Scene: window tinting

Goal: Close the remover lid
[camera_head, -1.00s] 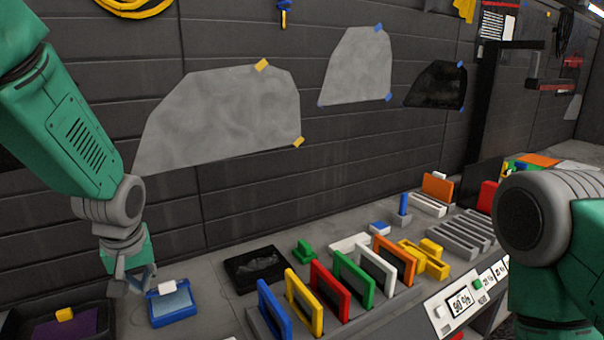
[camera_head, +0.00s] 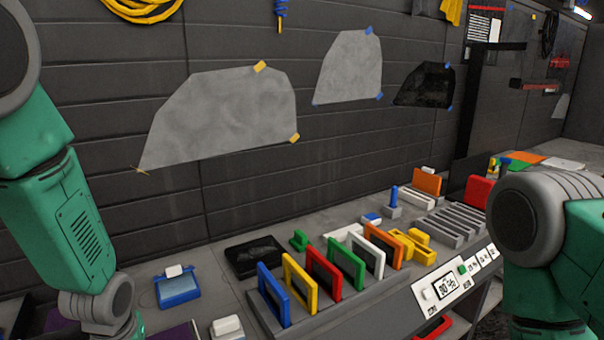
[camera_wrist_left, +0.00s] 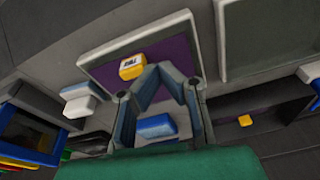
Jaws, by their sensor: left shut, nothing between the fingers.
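In the left wrist view, my left gripper (camera_wrist_left: 162,72) is shut and empty. Its fingertips are by a purple panel (camera_wrist_left: 172,52) with a pale rim. A yellow block (camera_wrist_left: 132,66) with a small dark label sits on that panel, just left of the fingertips. I cannot tell which lid is the remover lid. A blue block (camera_wrist_left: 156,127) shows between the finger bases. In the head view, only a purple sliver (camera_head: 182,331) shows at the bottom edge, beside my left wrist. My right gripper is out of view; only its arm shows.
A blue tray (camera_head: 178,291) with a white block stands behind my left wrist. A white block (camera_head: 227,326) is at its right. Upright coloured frames (camera_head: 325,272) stand in a rack further right. A black tray (camera_head: 255,257) lies behind them.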

